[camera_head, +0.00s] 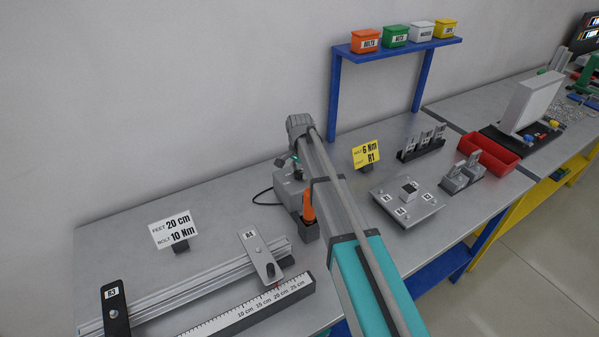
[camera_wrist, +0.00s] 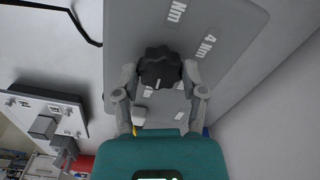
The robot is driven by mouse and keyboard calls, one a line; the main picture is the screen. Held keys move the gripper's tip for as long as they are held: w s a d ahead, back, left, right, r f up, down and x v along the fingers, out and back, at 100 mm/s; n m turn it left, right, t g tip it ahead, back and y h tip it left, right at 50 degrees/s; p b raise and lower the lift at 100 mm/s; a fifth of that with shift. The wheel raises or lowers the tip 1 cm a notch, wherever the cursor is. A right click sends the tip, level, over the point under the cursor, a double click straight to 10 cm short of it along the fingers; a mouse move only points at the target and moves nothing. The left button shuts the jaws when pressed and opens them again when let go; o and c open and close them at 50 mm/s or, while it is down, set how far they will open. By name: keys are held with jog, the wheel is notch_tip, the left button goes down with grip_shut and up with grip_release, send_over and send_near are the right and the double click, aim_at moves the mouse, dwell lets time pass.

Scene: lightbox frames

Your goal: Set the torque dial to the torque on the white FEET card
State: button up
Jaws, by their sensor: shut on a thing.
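The white FEET card (camera_head: 174,230) stands at the left of the bench in the head view and reads FEET 20 cm, BOLT 10 Nm. The torque dial is a black, lobed knob (camera_wrist: 160,66) on a grey box (camera_wrist: 130,30), seen close up in the wrist view. One label on the box reads 4 Nm; another shows only Nm, its number not readable. My gripper (camera_wrist: 160,75) is shut on the knob, a finger on each side. Where the knob points cannot be told. In the head view my arm partly hides the grey box (camera_head: 287,186).
A yellow card (camera_head: 367,155) reads 6 Nm, R1. An orange-handled tool (camera_head: 308,208) stands in a holder close beside my arm. A rail (camera_head: 190,287) and ruler (camera_head: 245,306) lie front left. A plate (camera_head: 408,203) and red bin (camera_head: 488,155) stand to the right.

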jog(key=shift+w+m, duration=0.15)
jog(key=shift+m, duration=0.35)
jog(key=o, duration=1.1)
jog(key=shift+o, duration=0.2)
jog(key=shift+n, duration=0.5)
